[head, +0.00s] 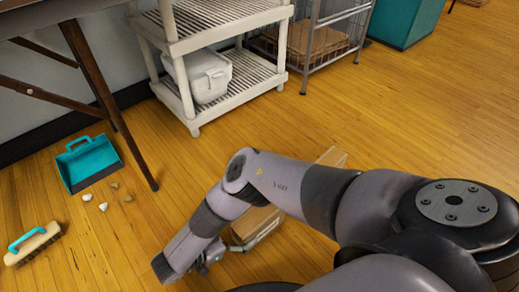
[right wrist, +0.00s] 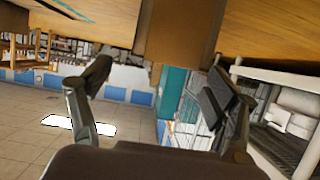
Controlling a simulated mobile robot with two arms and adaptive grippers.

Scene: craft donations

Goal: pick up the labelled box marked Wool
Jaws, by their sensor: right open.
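A brown cardboard box (head: 256,222) sits on the wooden floor, partly hidden behind my right arm. No Wool label can be read on it. Another tan piece (head: 333,157) shows beyond the arm; I cannot tell whether it is part of the same box. My right gripper (head: 228,250) is low beside the brown box, partly hidden by its own wrist. In the right wrist view the gripper (right wrist: 162,80) is open and empty, its fingers apart. A brown box face (right wrist: 180,30) shows ahead at the top centre, beyond the fingertips. My left gripper is not in view.
A teal dustpan (head: 88,162), several small scraps (head: 103,206) and a brush (head: 34,243) lie on the floor at left. A dark table leg (head: 108,105) stands near them. A white shelf (head: 230,85) holding a white bin (head: 207,76) is behind. Floor at right is clear.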

